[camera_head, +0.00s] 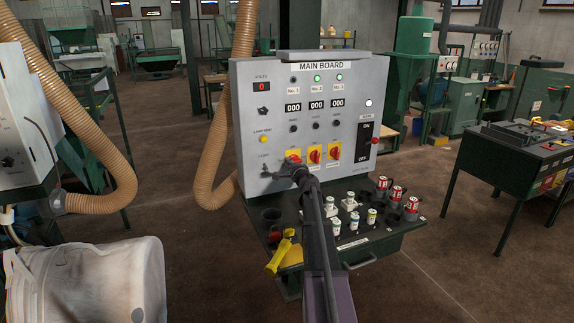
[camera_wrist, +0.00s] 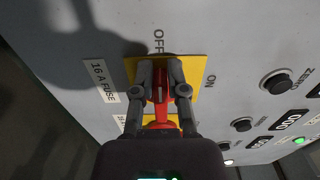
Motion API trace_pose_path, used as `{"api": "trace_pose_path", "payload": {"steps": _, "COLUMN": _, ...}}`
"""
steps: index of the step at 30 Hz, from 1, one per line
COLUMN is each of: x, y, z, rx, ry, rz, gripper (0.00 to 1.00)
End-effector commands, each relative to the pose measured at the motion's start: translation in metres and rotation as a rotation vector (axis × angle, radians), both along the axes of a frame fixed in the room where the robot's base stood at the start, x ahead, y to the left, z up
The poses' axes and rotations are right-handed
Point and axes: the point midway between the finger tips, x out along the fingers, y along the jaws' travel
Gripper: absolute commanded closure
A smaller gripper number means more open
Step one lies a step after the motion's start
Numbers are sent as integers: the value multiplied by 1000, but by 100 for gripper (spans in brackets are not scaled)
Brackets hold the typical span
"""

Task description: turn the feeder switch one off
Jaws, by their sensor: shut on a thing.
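The grey main board (camera_head: 312,110) stands upright ahead, with three red rotary switches on yellow plates in a row low on its face. My gripper (camera_head: 295,166) is at the leftmost one, feeder switch one, and partly covers it. In the wrist view my gripper (camera_wrist: 160,88) is shut on the red knob of feeder switch one (camera_wrist: 158,112), a finger on each side. The yellow plate (camera_wrist: 196,68) reads OFF at its top and ON at its right. The red knob lies upright in that view, in line with the OFF mark. The No. 1 lamp (camera_head: 294,79) looks dark.
The second switch (camera_head: 315,155) and third switch (camera_head: 334,151) sit close to the right. Lamps No. 2 (camera_head: 317,78) and No. 3 (camera_head: 339,77) glow green. Below, a shelf (camera_head: 372,250) carries sockets, plugs and a yellow torch (camera_head: 282,252). A beige hose (camera_head: 216,160) hangs left of the board.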

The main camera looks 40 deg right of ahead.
Motion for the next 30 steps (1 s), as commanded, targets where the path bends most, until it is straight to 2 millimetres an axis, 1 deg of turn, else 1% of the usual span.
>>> {"api": "trace_pose_path", "payload": {"steps": 1, "x": 2, "y": -6, "z": 1, "rx": -1, "ry": -1, "rz": -11, "gripper": 100}}
{"api": "trace_pose_path", "payload": {"steps": 9, "x": 2, "y": -7, "z": 1, "rx": 1, "ry": -1, "rz": -11, "gripper": 100}}
{"api": "trace_pose_path", "payload": {"steps": 10, "x": 2, "y": -7, "z": 1, "rx": 1, "ry": -1, "rz": -11, "gripper": 73}}
{"api": "trace_pose_path", "payload": {"steps": 11, "x": 2, "y": -7, "z": 1, "rx": 1, "ry": -1, "rz": -11, "gripper": 64}}
{"api": "trace_pose_path", "payload": {"steps": 12, "x": 2, "y": -7, "z": 1, "rx": 1, "ry": -1, "rz": -12, "gripper": 52}}
{"api": "trace_pose_path", "payload": {"steps": 13, "x": 2, "y": -7, "z": 1, "rx": 1, "ry": -1, "rz": -12, "gripper": 47}}
{"api": "trace_pose_path", "payload": {"steps": 26, "x": 0, "y": -3, "z": 0, "rx": 1, "ry": 0, "rz": -5, "gripper": 47}}
{"api": "trace_pose_path", "payload": {"steps": 30, "x": -5, "y": -1, "z": 0, "rx": 1, "ry": 0, "rz": -5, "gripper": 47}}
